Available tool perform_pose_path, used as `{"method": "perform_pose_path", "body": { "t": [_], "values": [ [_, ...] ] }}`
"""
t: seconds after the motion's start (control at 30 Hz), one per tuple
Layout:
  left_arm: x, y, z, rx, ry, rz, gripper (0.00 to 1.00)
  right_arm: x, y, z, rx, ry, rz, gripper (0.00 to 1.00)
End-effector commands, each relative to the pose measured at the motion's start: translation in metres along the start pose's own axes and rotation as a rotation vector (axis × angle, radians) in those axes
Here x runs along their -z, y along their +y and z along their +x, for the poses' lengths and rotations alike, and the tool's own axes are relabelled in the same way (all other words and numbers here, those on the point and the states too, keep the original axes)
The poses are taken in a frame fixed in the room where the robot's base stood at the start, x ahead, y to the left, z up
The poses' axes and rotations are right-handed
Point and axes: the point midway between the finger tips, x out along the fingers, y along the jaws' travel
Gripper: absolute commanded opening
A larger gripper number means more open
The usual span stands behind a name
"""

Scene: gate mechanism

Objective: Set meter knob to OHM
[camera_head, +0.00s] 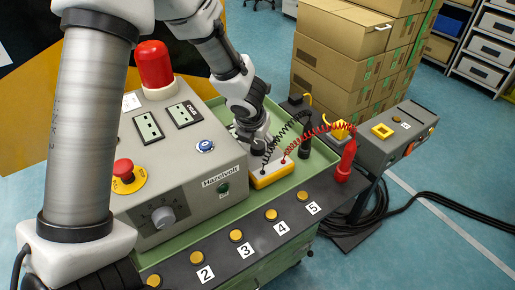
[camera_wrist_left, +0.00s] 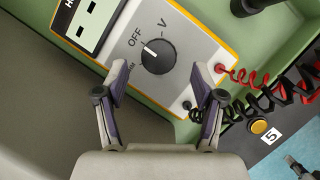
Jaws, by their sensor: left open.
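The meter (camera_head: 268,180) is a white box with a yellow edge, lying in the green tray. In the left wrist view the meter (camera_wrist_left: 205,45) shows its round dark knob (camera_wrist_left: 160,60). The knob's white pointer line points up-left, toward the OFF label. A V label is at the upper right, and a label ending in M is partly hidden behind the left finger. My left gripper (camera_wrist_left: 158,84) is open, with its fingers spread on either side below the knob and nothing between them. In the head view my left gripper (camera_head: 257,146) is over the meter and hides most of its face.
Red and black coiled leads run from the meter to a red probe (camera_head: 346,160) and a black probe (camera_head: 124,0). The grey Hazelvolt console (camera_head: 190,165) stands left of the meter. Numbered yellow buttons (camera_head: 236,235) line the front ledge. Cardboard boxes (camera_head: 340,60) stand behind.

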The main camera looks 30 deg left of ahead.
Motion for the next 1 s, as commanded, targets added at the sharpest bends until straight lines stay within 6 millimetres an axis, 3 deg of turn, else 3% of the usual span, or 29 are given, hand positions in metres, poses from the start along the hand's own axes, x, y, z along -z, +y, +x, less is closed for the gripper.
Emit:
{"method": "perform_pose_path", "body": {
  "t": [0.03, 0.13, 0.4, 0.43, 0.6, 1.0],
  "values": [
    [0.002, 0.000, 0.014, 0.000, 0.001, -0.001, 0.69, 0.000, 0.000, 0.009, 0.000, 0.000, 0.000, 0.00],
    [0.001, 0.000, 0.024, 0.000, 0.000, -0.001, 0.69, 0.000, 0.000, 0.012, 0.000, 0.000, 0.000, 0.00],
    [0.000, 0.000, 0.027, 0.000, 0.000, -0.001, 0.69, 0.000, 0.000, 0.012, 0.000, 0.000, 0.000, 0.00],
    [0.000, 0.000, 0.027, 0.000, 0.000, -0.001, 0.65, 0.000, 0.000, 0.012, 0.000, 0.000, 0.000, 0.00],
    [0.000, 0.000, 0.027, 0.000, 0.000, -0.001, 0.09, 0.000, 0.000, 0.012, 0.000, 0.000, 0.000, 0.00],
    [0.000, 0.000, 0.027, -0.012, 0.003, -0.030, 0.09, 0.000, 0.000, 0.011, 0.000, 0.000, 0.000, 0.00]
  ]
}}
